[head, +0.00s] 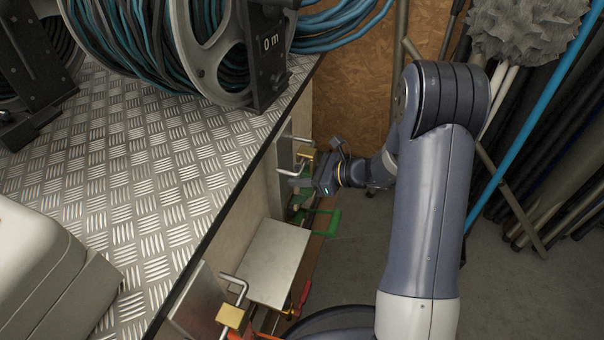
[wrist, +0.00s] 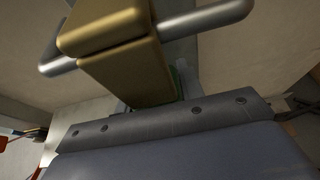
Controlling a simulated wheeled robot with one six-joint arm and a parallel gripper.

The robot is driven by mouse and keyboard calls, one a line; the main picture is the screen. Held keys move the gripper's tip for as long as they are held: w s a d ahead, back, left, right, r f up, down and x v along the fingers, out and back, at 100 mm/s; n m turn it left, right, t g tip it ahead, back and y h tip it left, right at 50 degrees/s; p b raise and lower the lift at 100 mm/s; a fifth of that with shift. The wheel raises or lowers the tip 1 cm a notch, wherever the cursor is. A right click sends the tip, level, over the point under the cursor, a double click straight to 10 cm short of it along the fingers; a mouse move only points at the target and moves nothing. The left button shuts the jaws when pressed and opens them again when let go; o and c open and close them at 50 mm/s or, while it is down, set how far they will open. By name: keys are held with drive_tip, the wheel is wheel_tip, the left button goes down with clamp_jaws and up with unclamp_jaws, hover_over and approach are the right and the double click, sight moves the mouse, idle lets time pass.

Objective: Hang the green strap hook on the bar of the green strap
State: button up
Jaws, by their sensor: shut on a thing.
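My gripper (head: 299,182) reaches in from the right beside the side of the shelf and is shut on the green strap hook, which it mostly hides. A sliver of green (wrist: 178,84) shows in the wrist view, just past the gripper's grey edge. A silver bar (head: 286,173) with a brass block (head: 306,152) is right at the fingertips. In the wrist view the bar (wrist: 205,18) and the brass block (wrist: 128,70) are close in front. Green strap parts (head: 296,211) show below the gripper. I cannot tell whether the hook touches the bar.
A second brass block (head: 230,317) with a silver bar and red parts is nearer, lower down. A metal plate (head: 268,262) juts out between the two. The tread-plate shelf (head: 125,190) carries hose reels (head: 215,50). Poles stand at the right; some floor is clear.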

idle(0.3)
drive_tip(key=o, duration=1.2)
drive_tip(key=shift+f, duration=0.1)
drive_tip(key=p+v, duration=0.3)
drive_tip(key=v, duration=0.7)
drive_tip(key=shift+s+d, duration=0.2)
drive_tip(key=shift+d, duration=0.1)
drive_tip(key=shift+w+a+r+b+x, duration=0.1)
drive_tip(key=shift+r+b+x, duration=0.2)
drive_tip(key=shift+x, duration=1.35)
drive_tip(key=shift+w+a+r+b+x, duration=0.1)
drive_tip(key=shift+r+b+x, duration=0.2)
drive_tip(key=shift+x, duration=1.35)
drive_tip(key=shift+a+r+b+x, duration=0.2)
drive_tip(key=shift+r+x, duration=0.15)
drive_tip(key=shift+x, duration=1.3)
